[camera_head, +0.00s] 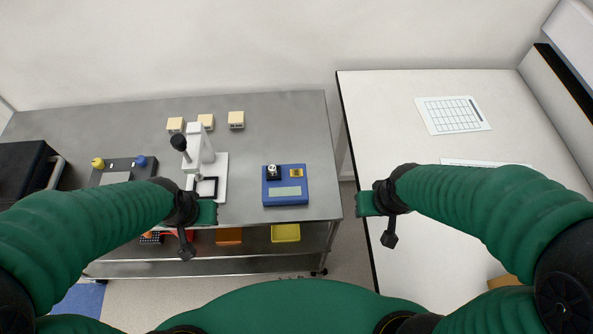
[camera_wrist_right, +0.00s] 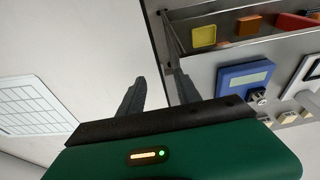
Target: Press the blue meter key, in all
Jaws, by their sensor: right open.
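A blue meter (camera_head: 285,195) with a pale display sits near the front right of the steel bench. A black-and-white part and a yellow patch are on its rear half. It also shows in the right wrist view (camera_wrist_right: 232,82). A dark box (camera_head: 117,178) at the bench's left carries a yellow knob (camera_head: 98,162) and a blue knob (camera_head: 141,161). My right gripper (camera_head: 366,204) is right of the meter, beyond the bench edge; its fingers (camera_wrist_right: 157,95) are apart and empty in the right wrist view. My left gripper (camera_head: 207,213) is over the front edge; its fingers are not discernible.
A white press-like stand (camera_head: 198,150) with a black knob is left of the meter. Three beige blocks (camera_head: 236,119) stand behind. A lower shelf holds a yellow tray (camera_head: 286,233) and an orange tray (camera_head: 229,235). A white table (camera_head: 385,120) is right, across a gap.

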